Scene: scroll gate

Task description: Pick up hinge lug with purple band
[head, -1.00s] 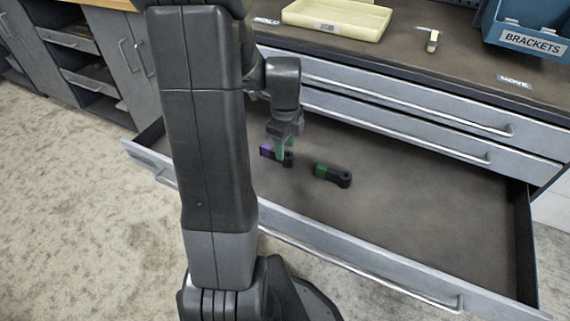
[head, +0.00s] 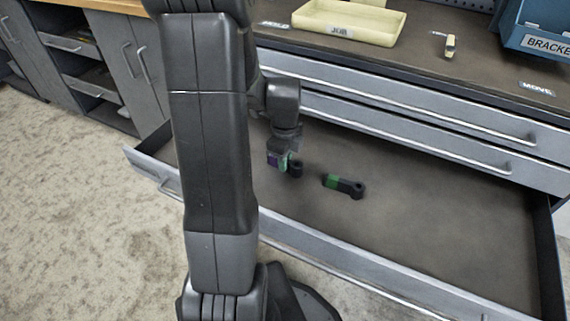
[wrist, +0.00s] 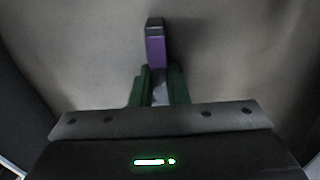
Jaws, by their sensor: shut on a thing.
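The hinge lug with the purple band (head: 273,160) is dark with a purple section, seen in the head view at the left part of the open drawer. My gripper (head: 285,161) is shut on it, with green fingers across its middle. In the wrist view the lug (wrist: 155,45) points away from my gripper (wrist: 160,88), its purple band and black end beyond the green fingertips. The part between the fingers is partly hidden. I cannot tell how far the lug is above the drawer floor.
A second lug with a green band (head: 333,182) lies just right on the floor of the open drawer (head: 430,225). The drawer's right side is bare. Above are shut drawers, a worktop with a cream JOB tray (head: 349,37), a small yellowish piece (head: 450,46) and a blue BRACKETS bin (head: 540,38).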

